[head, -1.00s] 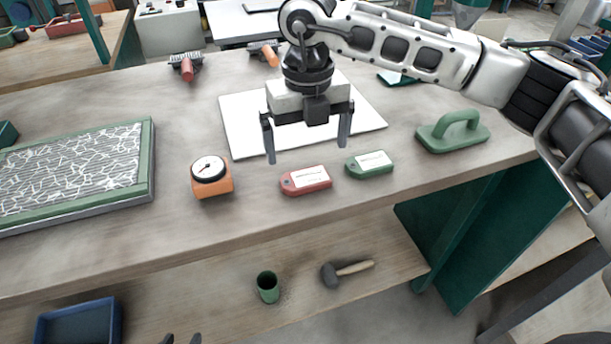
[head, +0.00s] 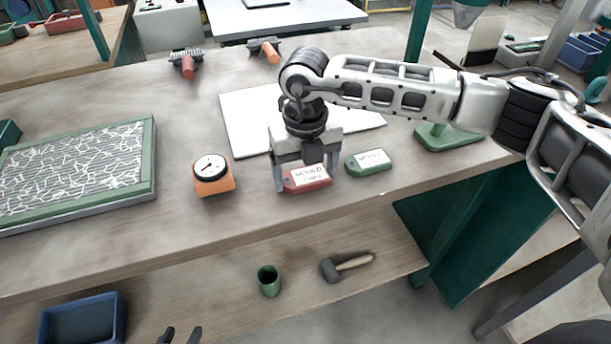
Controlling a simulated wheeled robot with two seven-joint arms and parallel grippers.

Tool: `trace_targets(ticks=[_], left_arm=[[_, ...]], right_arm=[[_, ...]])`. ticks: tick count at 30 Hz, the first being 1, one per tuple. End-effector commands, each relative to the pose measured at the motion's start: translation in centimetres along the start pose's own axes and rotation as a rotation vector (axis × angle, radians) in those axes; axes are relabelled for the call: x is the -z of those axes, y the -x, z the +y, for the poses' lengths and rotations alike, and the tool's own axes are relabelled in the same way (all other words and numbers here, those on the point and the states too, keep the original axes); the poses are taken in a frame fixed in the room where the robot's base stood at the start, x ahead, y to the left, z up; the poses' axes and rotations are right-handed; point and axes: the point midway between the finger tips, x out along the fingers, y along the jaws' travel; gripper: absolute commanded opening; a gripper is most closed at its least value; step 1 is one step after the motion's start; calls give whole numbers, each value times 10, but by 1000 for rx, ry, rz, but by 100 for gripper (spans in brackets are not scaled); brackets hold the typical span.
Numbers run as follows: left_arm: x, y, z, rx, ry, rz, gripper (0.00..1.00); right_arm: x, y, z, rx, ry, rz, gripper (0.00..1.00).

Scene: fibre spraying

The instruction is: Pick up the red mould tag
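The red mould tag (head: 312,185) lies flat on the workbench, its white label facing up. My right gripper (head: 307,177) points down over it, fingers apart, one at the tag's left end and the other by its right end. Whether the fingers touch the tag cannot be told. The gripper body hides part of the tag's far edge. The green tag (head: 369,161) lies just to the right, apart from the red one. My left gripper (head: 181,335) shows only as two dark, separated fingertips at the bottom edge, away from the bench top.
An orange dial gauge (head: 212,176) stands left of the red tag. A white board (head: 240,119) lies behind. A green float (head: 447,137) is partly hidden by my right arm. A green-framed panel (head: 152,160) lies at left.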

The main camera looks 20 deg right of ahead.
Motion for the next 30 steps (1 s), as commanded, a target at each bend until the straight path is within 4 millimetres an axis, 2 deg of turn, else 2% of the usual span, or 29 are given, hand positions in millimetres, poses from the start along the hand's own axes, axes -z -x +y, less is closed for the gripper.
trace_targets(ticks=[11,16,21,26,29,30], left_arm=[[1,0,1,1,6,-1,36],[0,-1,1,1,6,-1,36],[-3,-2,1,0,7,-2,36],[-8,-5,1,-2,5,-5,36],[-10,-5,1,-5,4,-4,36],[-11,-6,2,-7,4,-1,36]], right_arm=[[0,1,0,0,0,-1,59],[-1,11,0,0,0,-3,59],[2,36,2,-1,2,-4,59],[28,69,15,-2,6,-8,59],[47,92,24,-1,8,-8,59],[57,95,29,0,9,-4,59]])
